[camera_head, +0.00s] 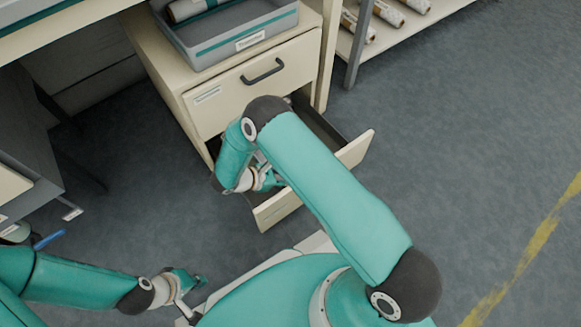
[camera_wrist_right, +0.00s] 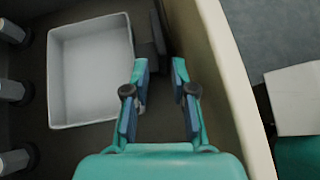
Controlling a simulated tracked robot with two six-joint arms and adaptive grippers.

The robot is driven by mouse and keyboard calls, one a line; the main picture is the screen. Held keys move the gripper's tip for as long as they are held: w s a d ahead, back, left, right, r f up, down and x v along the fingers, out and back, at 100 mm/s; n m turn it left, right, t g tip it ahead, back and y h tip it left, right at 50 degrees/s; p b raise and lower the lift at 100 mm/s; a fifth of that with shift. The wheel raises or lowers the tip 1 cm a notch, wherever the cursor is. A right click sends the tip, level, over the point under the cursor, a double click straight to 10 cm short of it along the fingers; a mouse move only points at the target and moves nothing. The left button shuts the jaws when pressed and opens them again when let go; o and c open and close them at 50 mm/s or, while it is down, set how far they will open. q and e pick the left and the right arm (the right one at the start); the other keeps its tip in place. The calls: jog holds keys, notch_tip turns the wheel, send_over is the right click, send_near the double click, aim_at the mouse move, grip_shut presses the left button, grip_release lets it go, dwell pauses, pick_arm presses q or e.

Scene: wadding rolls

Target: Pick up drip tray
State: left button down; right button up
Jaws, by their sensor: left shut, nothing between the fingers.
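The drip tray, a white, empty, open-topped rectangular tray (camera_wrist_right: 88,75), lies in the open lower drawer (camera_head: 354,150), at the left of the right wrist view. My right arm hides it in the head view. My right gripper (camera_wrist_right: 160,68) is open with nothing between its fingers. It points into the drawer to the right of the tray, close to the tray's right wall; I cannot tell whether it touches. In the head view this gripper (camera_head: 268,181) is partly hidden at the drawer. My left gripper (camera_head: 193,284) is shut and empty, low at the left.
The drawer's pale wall (camera_wrist_right: 232,90) stands close on the right of my right gripper. Dark cylinders with grey ends (camera_wrist_right: 14,92) line the left. A grey bin (camera_head: 230,38) sits on the cabinet (camera_head: 270,72). Floor (camera_head: 460,130) on the right is clear.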

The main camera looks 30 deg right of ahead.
jog(key=b+x, duration=0.2)
jog(key=x, duration=0.3)
jog(key=shift+s+d+f+b, duration=0.1)
jog(key=shift+d+f+b, duration=0.1)
jog(key=shift+f+b, duration=0.2)
jog(key=shift+r, duration=0.1)
